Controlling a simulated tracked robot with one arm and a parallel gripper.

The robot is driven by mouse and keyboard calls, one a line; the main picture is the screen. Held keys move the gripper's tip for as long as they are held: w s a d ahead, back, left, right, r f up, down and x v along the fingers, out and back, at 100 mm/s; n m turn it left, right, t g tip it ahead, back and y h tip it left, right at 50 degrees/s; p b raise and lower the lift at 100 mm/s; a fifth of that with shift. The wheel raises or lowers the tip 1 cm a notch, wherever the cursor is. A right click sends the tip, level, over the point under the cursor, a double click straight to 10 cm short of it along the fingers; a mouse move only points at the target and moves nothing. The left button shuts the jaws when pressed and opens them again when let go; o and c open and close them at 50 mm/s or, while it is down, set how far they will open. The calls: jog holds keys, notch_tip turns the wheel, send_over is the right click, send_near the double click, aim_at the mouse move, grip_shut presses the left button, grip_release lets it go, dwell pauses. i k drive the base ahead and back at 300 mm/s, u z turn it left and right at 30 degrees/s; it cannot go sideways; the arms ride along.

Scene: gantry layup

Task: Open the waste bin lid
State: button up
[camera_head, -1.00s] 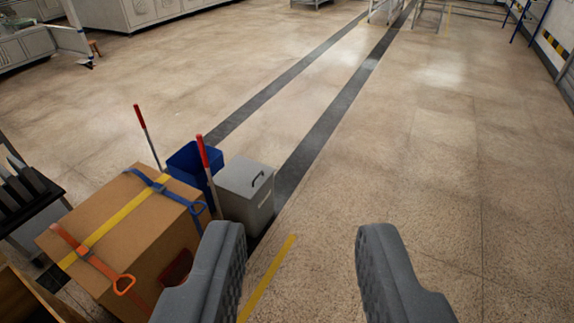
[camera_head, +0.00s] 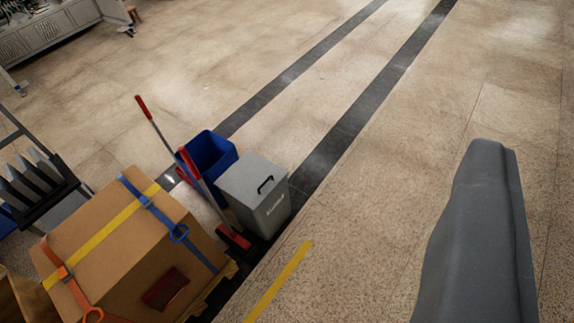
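The waste bin (camera_head: 272,215) is a light grey box with pale lettering on its front, standing upright on the floor left of the picture's middle. Its flat grey lid (camera_head: 247,176) is down, with a dark bar handle (camera_head: 265,185) on top. My gripper (camera_head: 490,160) shows as one grey upright shape at the lower right. Its two fingers cannot be told apart, so its opening is hidden. It is well to the right of the bin in the picture, apart from it, with nothing seen held.
A blue open bin (camera_head: 212,155) stands behind the grey one. Red-handled tools (camera_head: 190,165) stand close at its left. A strapped cardboard box (camera_head: 125,245) on a pallet is at lower left, near a dark rack (camera_head: 45,185). The floor to the right is clear.

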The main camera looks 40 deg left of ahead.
aim_at(250, 179)
jog(key=u, duration=0.25)
jog(key=i, duration=1.35)
jog(key=u, duration=0.9)
jog(key=i, duration=0.7)
jog(key=u, duration=0.4)
